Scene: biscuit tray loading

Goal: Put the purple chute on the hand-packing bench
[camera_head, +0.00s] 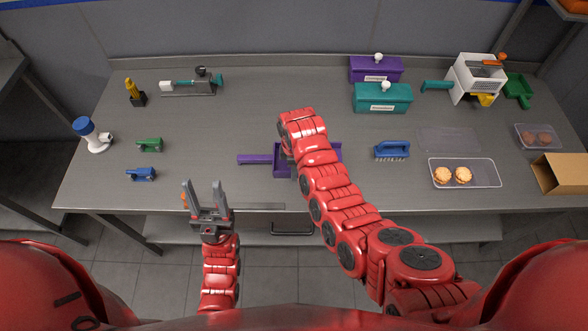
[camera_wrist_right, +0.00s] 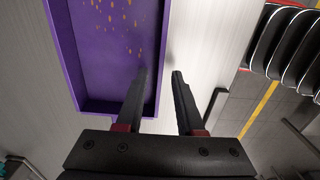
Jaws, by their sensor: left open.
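The purple chute (camera_head: 283,171), an open shallow pan with a handle to the left, lies on the grey bench (camera_head: 240,130) near its front middle. My right arm covers part of it. In the right wrist view the chute (camera_wrist_right: 105,55) shows orange crumbs on its floor. My right gripper (camera_wrist_right: 158,72) is open, one finger over the chute's inside and the other outside its wall; I cannot tell whether they touch it. In the head view its fingers are hidden. My left gripper (camera_head: 203,186) is open and empty near the bench's front edge, left of the chute.
Purple (camera_head: 376,69) and teal (camera_head: 382,98) lidded boxes stand at the back. A blue brush (camera_head: 391,151), a clear tray with two biscuits (camera_head: 480,183) and a cardboard box (camera_head: 562,173) are at the right. Green (camera_head: 149,145) and blue (camera_head: 141,174) items lie left.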

